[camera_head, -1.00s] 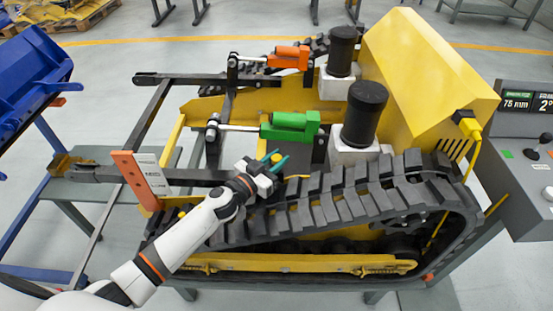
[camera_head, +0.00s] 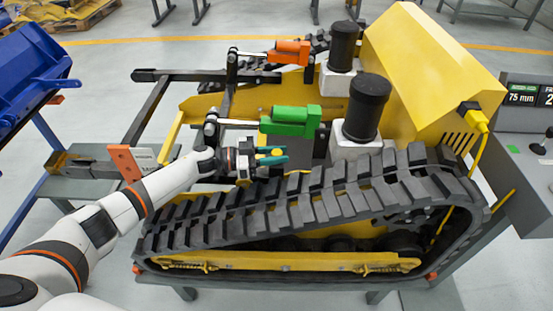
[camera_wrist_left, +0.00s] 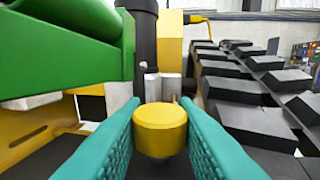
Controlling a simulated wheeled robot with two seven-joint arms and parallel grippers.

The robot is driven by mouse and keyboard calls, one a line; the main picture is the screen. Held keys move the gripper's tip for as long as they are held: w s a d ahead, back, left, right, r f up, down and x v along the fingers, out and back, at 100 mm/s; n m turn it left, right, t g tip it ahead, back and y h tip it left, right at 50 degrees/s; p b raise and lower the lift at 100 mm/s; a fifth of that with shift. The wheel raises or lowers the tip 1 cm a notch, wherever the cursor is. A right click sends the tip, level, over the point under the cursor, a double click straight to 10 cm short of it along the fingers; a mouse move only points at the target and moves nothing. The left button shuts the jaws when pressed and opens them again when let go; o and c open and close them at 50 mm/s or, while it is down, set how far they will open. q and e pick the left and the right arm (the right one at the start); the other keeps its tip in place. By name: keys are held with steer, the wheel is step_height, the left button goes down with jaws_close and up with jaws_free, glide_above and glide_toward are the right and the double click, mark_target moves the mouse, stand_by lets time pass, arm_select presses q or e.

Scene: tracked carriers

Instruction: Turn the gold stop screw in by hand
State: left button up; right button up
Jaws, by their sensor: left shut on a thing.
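The gold stop screw (camera_wrist_left: 160,128) shows in the left wrist view as a short, round gold head at the middle of the picture. The teal fingers of my left gripper (camera_head: 274,156) stand on both sides of it and are shut on it. In the head view the gripper is beside the green cylinder (camera_head: 290,121), just behind the near track. In that view the fingers hide most of the screw. The screw's shaft is hidden in the wrist view. My right gripper is not in view.
The green cylinder also hangs close at upper left in the wrist view (camera_wrist_left: 70,50). The black rubber track (camera_head: 330,195) runs along the near side. A black canister (camera_head: 366,108) stands behind the gripper. An orange cylinder (camera_head: 289,52) is farther back.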

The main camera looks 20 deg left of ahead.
arm_select(q)
steer(key=shift+m+g+h+b, duration=0.3)
steer(key=shift+m+g+b, duration=0.1)
steer(key=shift+g, duration=0.2)
steer(key=o, duration=1)
steer(key=b+v, duration=0.1)
steer(key=v, duration=1.1)
steer(key=shift+r+b, duration=0.1)
steer(key=shift+b, duration=0.2)
